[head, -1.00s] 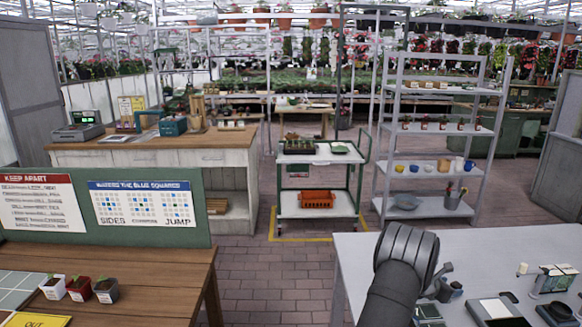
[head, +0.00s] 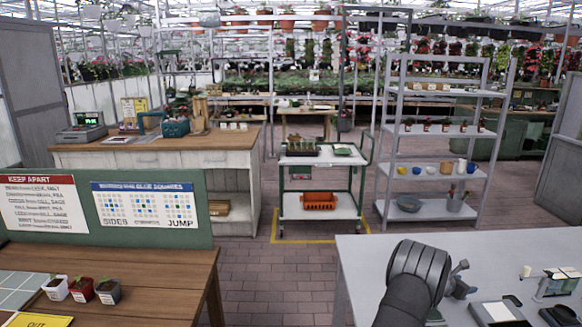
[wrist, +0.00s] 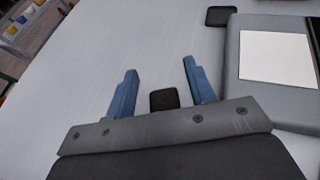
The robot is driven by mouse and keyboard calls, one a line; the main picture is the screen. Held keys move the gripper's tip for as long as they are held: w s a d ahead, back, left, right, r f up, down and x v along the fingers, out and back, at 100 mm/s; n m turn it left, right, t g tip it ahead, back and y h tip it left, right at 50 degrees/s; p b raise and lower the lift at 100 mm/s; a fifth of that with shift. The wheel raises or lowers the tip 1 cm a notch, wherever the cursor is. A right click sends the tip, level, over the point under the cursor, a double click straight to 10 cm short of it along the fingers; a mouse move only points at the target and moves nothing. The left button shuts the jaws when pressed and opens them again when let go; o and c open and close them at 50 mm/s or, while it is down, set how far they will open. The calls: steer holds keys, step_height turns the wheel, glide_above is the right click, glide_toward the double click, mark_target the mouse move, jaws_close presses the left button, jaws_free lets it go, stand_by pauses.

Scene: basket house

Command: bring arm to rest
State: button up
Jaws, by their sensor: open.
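My gripper (wrist: 160,85) shows in the wrist view with its two blue fingers spread apart and nothing between the tips. It is over the pale grey table (wrist: 90,75). A small black square object (wrist: 163,100) shows between the fingers, near the gripper's base; I cannot tell its height.
A grey device with a white panel (wrist: 278,58) lies right of the gripper, beside a black pad (wrist: 220,16). A wooden bench (head: 165,265) with three potted seedlings (head: 82,290) stands at left. A cart (head: 318,205) and shelf rack (head: 435,150) stand beyond the aisle.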

step_height(320, 180, down, 2)
steer(key=shift+a+f, duration=0.15)
steer(key=shift+f, duration=0.05)
steer(key=v, duration=1.2)
steer(key=x, duration=1.2)
step_height(320, 180, up, 4)
steer(key=shift+r, duration=0.15)
steer(key=s+d+r, duration=0.4)
steer(key=s+r, duration=0.3)
steer(key=s, duration=0.4)
steer(key=w+a+n+t+y, duration=0.2)
steer(key=w+a, duration=0.5)
steer(key=a, duration=1)
steer(key=w+a+n+t+y, duration=0.2)
steer(key=w+a, duration=0.5)
steer(key=a, duration=1)
steer(key=w+a+n+t+y, duration=0.2)
steer(key=w+a, duration=0.5)
steer(key=a, duration=0.9)
steer(key=shift+w+a+f+n+t, duration=0.2)
steer(key=shift+w+a+n+t, duration=0.3)
steer(key=shift+n, duration=0.7)
